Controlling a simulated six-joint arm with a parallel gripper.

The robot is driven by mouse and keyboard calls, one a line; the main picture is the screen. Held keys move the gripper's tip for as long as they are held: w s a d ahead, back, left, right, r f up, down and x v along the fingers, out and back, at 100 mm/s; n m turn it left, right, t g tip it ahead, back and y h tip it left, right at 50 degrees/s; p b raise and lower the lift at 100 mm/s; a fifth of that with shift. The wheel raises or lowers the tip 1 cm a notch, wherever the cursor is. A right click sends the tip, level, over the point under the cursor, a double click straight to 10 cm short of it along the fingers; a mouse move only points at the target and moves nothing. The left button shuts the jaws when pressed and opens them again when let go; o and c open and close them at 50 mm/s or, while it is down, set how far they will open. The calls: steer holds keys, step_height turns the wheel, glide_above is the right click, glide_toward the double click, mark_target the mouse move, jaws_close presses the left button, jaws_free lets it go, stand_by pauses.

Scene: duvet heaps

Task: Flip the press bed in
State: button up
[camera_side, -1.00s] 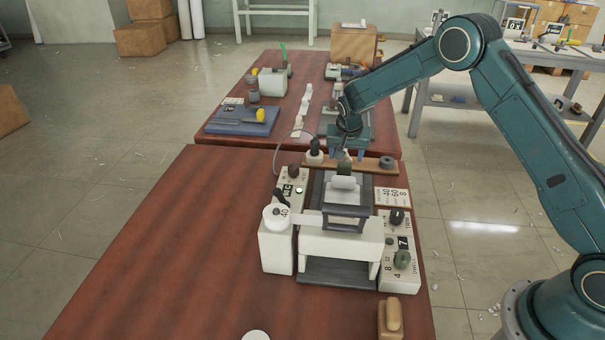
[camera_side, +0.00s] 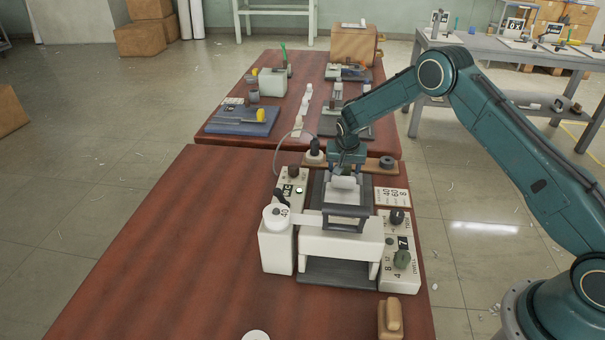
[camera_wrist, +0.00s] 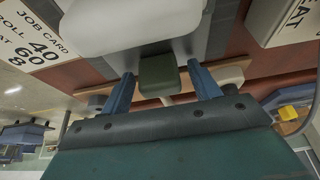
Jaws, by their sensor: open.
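The press has a white bridge (camera_side: 340,243) over a dark base. The press bed (camera_side: 345,214), a dark frame carrying a white pad (camera_side: 343,187), is behind and partly above the bridge. A dark green block-shaped handle (camera_wrist: 160,75) is at the bed's far end. My gripper (camera_side: 345,168) is lowered over that end, and hides the handle in the side view. In the wrist view, the blue fingers of my gripper (camera_wrist: 161,73) are open on either side of the handle, with gaps showing. The white pad also shows in the wrist view (camera_wrist: 130,22).
Control boxes with knobs flank the press at left (camera_side: 292,184) and right (camera_side: 400,255). A white canister (camera_side: 276,240) stands front left. A wooden rack (camera_side: 377,165) lies just behind my gripper. The table's left side is clear.

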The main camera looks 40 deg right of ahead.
mark_target(342, 195)
jaws_close()
steer(key=s+a, duration=0.8)
steer(key=shift+s+a, duration=0.15)
stand_by(0.4)
jaws_free()
steer(key=shift+r, duration=0.1)
steer(key=v, duration=1.3)
steer(key=shift+r, duration=0.3)
steer(key=shift+s+a, duration=0.1)
